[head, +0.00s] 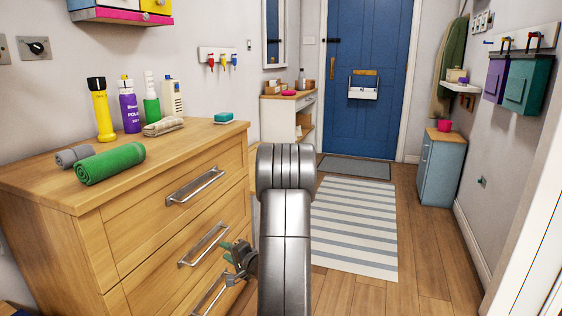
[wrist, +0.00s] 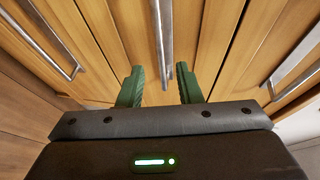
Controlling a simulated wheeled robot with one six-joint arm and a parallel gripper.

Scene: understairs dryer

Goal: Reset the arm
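My arm (head: 285,230) stands upright in the middle of the head view, in front of the chest of drawers. My gripper (head: 238,256) is low at the chest's front, near the middle and lower drawer handles. In the wrist view my gripper (wrist: 160,86) has its two green fingers well apart, with nothing held. A metal drawer handle (wrist: 164,35) shows between the fingers with gaps on both sides. I cannot tell how deep it lies between them.
The wooden chest of drawers (head: 110,235) is close on the left, with bottles, a green rolled towel (head: 110,163) and other items on top. The striped rug (head: 350,225) and floor to the right are clear. A blue-grey cabinet (head: 441,168) stands farther right.

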